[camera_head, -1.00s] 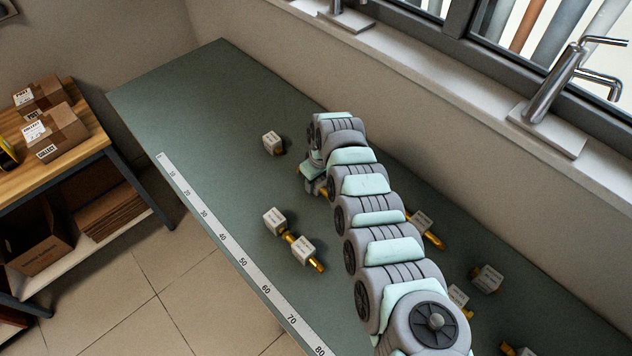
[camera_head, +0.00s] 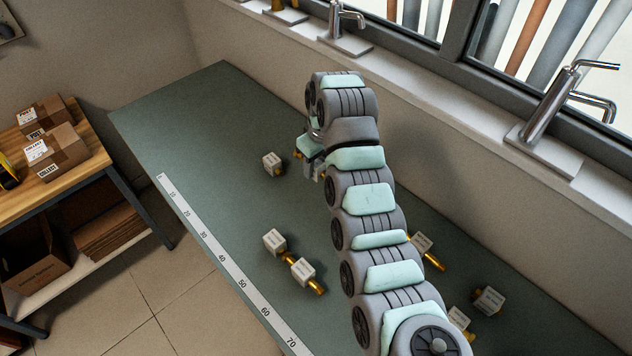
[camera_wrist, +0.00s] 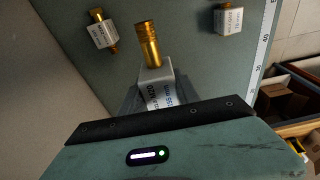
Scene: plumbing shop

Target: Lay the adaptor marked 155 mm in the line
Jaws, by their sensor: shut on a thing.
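My gripper (camera_wrist: 148,95) is shut on the white label block of an adaptor (camera_wrist: 150,45), whose brass threaded end points away from the jaws. Print on the block partly shows and seems to include 155; the rest is cut off by the gripper. In the head view my gripper (camera_head: 312,168) hangs over the far part of the bench, right of a white-blocked adaptor (camera_head: 272,162). The held piece is mostly hidden there by my arm. Two other adaptors, (camera_head: 275,240) and (camera_head: 303,270), lie in a row along the ruler, their brass ends pointing to the lower right.
A printed ruler (camera_head: 223,262) runs along the bench's front edge. More adaptors, (camera_head: 421,243) and (camera_head: 488,300), lie right of my arm. A wall and sill with taps (camera_head: 545,105) bound the back. The green bench (camera_head: 200,110) is clear at its far left end.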

